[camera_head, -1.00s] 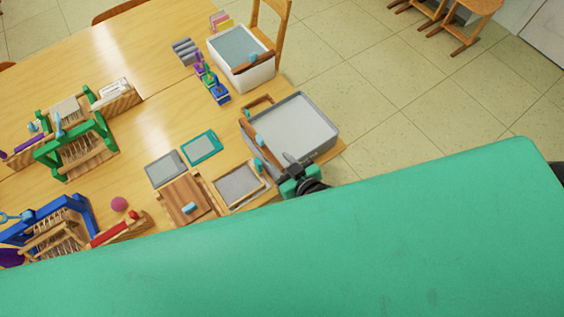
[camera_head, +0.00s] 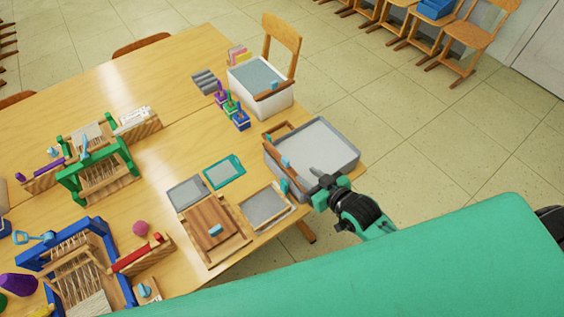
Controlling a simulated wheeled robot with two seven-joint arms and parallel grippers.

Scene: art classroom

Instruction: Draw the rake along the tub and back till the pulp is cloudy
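A white tub (camera_head: 277,101) with grey-blue contents (camera_head: 255,74) stands at the table's far right. Whether the contents are cloudy cannot be told. My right gripper (camera_head: 317,182) is at the near edge of a grey tray (camera_head: 318,146), well short of the tub. Its fingers are dark and small, so their opening is unclear; no held object shows. My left gripper is out of view.
Wooden frames (camera_head: 262,208), a brown board (camera_head: 208,228) and a teal-rimmed panel (camera_head: 224,172) lie left of the tray. Small coloured pots (camera_head: 231,107) stand beside the tub. Looms (camera_head: 96,172) fill the table's left.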

